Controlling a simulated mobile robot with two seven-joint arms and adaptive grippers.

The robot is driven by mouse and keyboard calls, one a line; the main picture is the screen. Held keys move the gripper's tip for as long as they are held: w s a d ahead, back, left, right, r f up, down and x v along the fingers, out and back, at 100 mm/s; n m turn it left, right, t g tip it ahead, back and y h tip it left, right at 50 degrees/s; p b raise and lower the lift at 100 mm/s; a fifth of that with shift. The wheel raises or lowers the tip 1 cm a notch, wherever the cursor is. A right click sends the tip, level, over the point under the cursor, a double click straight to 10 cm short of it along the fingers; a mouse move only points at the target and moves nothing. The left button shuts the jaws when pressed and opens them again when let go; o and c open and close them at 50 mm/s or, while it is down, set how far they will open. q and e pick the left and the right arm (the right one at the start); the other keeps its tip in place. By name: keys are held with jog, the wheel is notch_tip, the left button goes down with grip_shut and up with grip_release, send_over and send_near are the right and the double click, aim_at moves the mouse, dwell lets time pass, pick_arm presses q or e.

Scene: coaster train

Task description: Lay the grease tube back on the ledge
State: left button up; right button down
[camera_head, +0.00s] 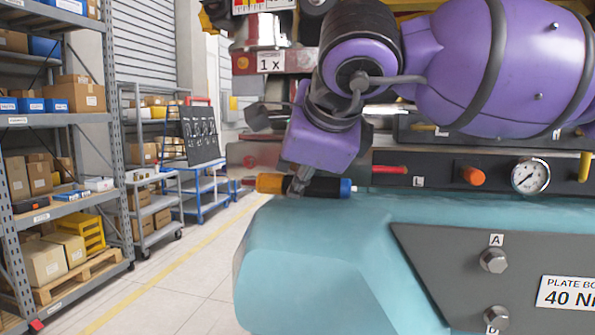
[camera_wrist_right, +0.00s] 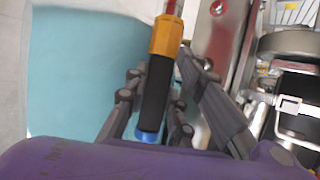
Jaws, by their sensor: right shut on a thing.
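The grease tube (camera_head: 328,188) has an orange part at the left, a black body and a blue end at the right. My right gripper (camera_head: 299,182) is shut around its middle and holds it roughly level, at the back left edge of the teal housing top (camera_head: 400,205). I cannot tell whether the tube touches that surface. In the right wrist view the tube (camera_wrist_right: 156,88) lies between the fingers (camera_wrist_right: 165,92), with a red tip beyond the orange part and the blue end nearest my wrist. My left gripper is out of view.
Behind the teal top stands a dark panel with a red handle (camera_head: 390,169), an orange knob (camera_head: 474,176) and a gauge (camera_head: 530,176). A grey bolted plate (camera_head: 440,270) covers the housing front. Shelving (camera_head: 60,118) and open floor lie at the left.

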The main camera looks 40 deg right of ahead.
jog(key=shift+r, duration=0.1)
jog(key=c, duration=1.4)
grip_release()
jog(key=shift+s, duration=0.1)
jog(key=v, duration=1.2)
